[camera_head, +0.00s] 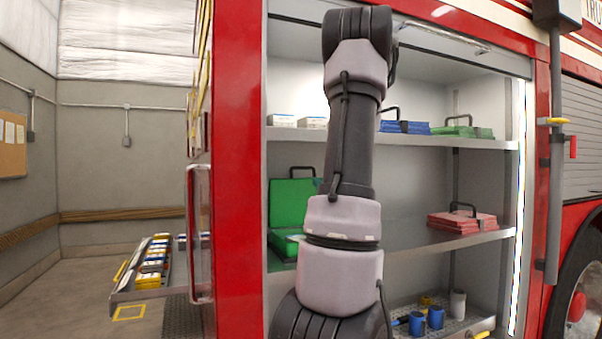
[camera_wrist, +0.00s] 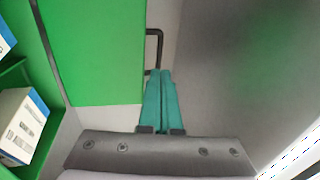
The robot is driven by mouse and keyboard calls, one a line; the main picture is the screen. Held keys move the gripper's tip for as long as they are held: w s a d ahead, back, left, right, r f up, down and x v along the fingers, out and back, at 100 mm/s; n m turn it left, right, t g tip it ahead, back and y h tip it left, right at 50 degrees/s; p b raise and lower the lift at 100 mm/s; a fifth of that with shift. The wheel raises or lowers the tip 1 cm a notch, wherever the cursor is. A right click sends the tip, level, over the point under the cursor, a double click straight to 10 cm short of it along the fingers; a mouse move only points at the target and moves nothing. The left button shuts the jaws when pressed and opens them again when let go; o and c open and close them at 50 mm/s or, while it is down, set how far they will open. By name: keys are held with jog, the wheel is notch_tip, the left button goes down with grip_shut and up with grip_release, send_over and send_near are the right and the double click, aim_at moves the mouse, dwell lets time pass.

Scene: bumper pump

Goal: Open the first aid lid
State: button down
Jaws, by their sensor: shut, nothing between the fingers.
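The green first aid case stands at the left of the middle shelf in the head view. Its lid (camera_head: 292,204) is raised upright, with a black handle (camera_head: 301,170) on its top edge. Its base (camera_head: 284,247) lies in front, partly hidden by my arm. In the wrist view the lid (camera_wrist: 95,50) fills the upper left, and white-and-blue boxes (camera_wrist: 22,122) show inside the base at the left. My gripper (camera_wrist: 161,73) has its teal fingers together and empty, near the handle (camera_wrist: 154,48); whether they touch it I cannot tell.
The upper shelf (camera_head: 400,140) holds white boxes, a blue case (camera_head: 404,127) and a closed green case (camera_head: 463,131). A red case (camera_head: 462,221) lies on the middle shelf at right. Blue cups stand below. The shelf middle behind my arm is partly hidden.

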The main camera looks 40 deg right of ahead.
aim_at(300, 168)
jog(key=x, duration=1.2)
jog(key=shift+w, duration=0.25)
jog(key=w, duration=0.2)
jog(key=w+d, duration=0.1)
jog(key=w, duration=0.2)
jog(key=shift+w+d, duration=0.15)
